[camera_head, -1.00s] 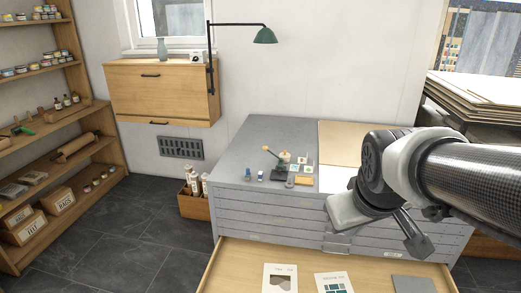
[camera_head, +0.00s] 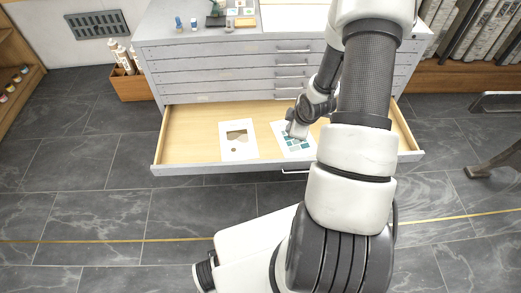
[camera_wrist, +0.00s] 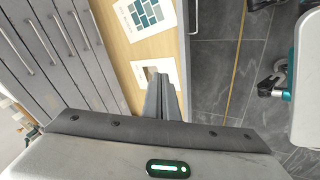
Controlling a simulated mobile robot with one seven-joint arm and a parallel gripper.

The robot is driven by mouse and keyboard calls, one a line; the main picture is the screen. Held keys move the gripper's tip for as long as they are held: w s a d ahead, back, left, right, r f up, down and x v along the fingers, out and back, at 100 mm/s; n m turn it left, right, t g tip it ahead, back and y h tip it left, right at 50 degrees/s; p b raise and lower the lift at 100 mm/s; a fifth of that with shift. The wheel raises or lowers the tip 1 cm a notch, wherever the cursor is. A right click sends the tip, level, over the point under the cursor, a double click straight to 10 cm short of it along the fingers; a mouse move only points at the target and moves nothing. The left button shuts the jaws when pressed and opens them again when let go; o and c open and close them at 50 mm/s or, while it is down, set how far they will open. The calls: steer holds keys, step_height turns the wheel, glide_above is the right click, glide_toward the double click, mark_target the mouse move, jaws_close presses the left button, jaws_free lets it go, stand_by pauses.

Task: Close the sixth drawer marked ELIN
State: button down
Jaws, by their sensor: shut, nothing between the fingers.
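A wide wooden drawer (camera_head: 190,150) with a grey front stands pulled far out of the grey flat-file cabinet (camera_head: 200,67), at the lowest level I can see. Its front handle (camera_head: 295,171) is partly hidden by my arm. The drawer front also shows edge-on in the wrist view (camera_wrist: 183,60). My gripper (camera_head: 297,131) points down above the open drawer, near its front and over the prints. In the wrist view its fingers (camera_wrist: 163,80) are together and empty, close to the drawer front. I cannot read any drawer label.
Two prints lie in the drawer: a brown-shaped one (camera_head: 238,140) and a teal-patterned one (camera_head: 292,138). The drawers above look closed. A wooden box with rolls (camera_head: 128,83) stands left of the cabinet. Dark tiled floor (camera_head: 110,215) is clear before the drawer.

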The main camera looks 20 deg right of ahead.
step_height(320, 180, down, 14)
steer(key=s+a+n+y+b, duration=0.1)
steer(key=s+a+y+b, duration=0.1)
steer(key=s+b, duration=0.1)
steer(key=t+b, duration=0.1)
steer(key=b, duration=0.3)
glide_toward(261, 166)
step_height(261, 166, down, 4)
steer(key=s+a, duration=0.1)
steer(key=s, duration=0.1)
steer(key=shift+n+y, duration=0.4)
steer(key=w, duration=0.1)
steer(key=w+b, duration=0.1)
steer(key=w, duration=0.2)
steer(key=shift+w+d+f, duration=0.1)
steer(key=shift+d+f, duration=0.15)
steer(key=shift+d, duration=0.15)
steer(key=shift+w, duration=0.15)
